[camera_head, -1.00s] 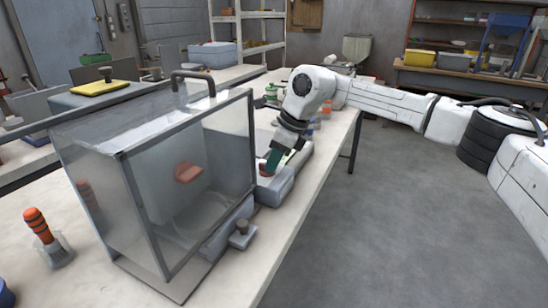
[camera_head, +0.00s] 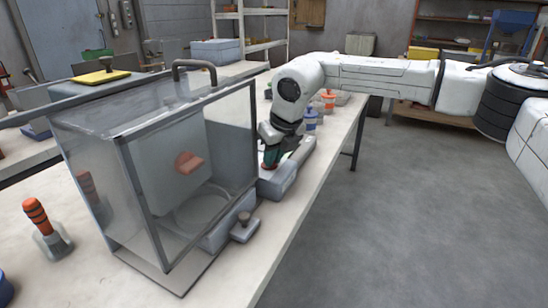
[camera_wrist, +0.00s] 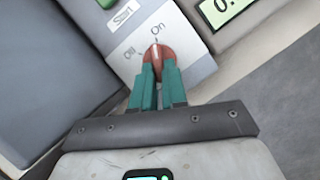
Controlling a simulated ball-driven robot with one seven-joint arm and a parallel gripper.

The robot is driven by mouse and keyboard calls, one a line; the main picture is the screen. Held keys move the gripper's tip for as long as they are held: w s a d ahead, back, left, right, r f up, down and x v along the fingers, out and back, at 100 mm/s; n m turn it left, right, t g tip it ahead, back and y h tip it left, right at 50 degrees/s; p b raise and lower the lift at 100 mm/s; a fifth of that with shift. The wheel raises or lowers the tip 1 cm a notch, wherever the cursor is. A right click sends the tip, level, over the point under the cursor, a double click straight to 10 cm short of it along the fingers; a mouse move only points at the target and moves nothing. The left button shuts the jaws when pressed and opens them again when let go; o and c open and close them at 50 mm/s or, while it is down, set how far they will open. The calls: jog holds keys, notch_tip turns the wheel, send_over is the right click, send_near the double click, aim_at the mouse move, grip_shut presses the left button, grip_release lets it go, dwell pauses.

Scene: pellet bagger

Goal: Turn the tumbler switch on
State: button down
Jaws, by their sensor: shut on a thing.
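The tumbler switch is a round red knob (camera_wrist: 155,54) on a light grey panel (camera_wrist: 190,68) with the words "Off" and "On" beside it. Its pale pointer line is directed nearer "On" than "Off" in the wrist view. My gripper (camera_wrist: 157,72) has its green fingers shut on the knob, one on each side, covering its near part. In the head view my gripper (camera_head: 271,158) reaches down to the grey control housing (camera_head: 276,184) beside the glass-walled box; the knob is mostly hidden there.
The glass-walled box (camera_head: 125,160) with a dark frame and handle stands just left of my gripper. A green button (camera_wrist: 106,3) labelled "Start" and a green display (camera_wrist: 222,10) lie near the switch. An orange-striped brush (camera_head: 46,228) stands at front left.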

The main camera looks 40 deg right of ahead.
dwell(0.4)
jog(key=c, duration=1.2)
grip_release()
jog(key=shift+o, duration=0.2)
jog(key=v, duration=1)
jog(key=shift+r+p, duration=0.3)
jog(key=shift+r, duration=0.05)
jog(key=shift+s+a, duration=0.15)
